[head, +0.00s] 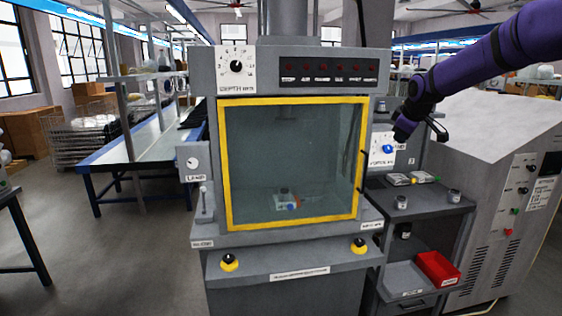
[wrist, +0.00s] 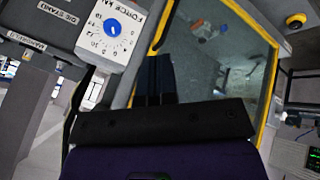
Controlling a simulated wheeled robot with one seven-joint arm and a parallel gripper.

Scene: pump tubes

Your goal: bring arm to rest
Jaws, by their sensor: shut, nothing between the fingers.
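My purple arm reaches in from the upper right in the head view. In the wrist view, my gripper's two dark fingers (wrist: 154,78) lie side by side, shut and empty. The force dial (wrist: 113,26) with its blue knob shows just left of them. The yellow-framed window (head: 292,162) of the press is closed, with a small white and blue part (head: 287,201) behind the glass.
A side stand (head: 424,196) right of the press carries small metal parts, with a red bin (head: 437,268) on its lower shelf. A grey cabinet (head: 490,180) stands further right. Two yellow-collared buttons sit on the press front. Floor on the left is open.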

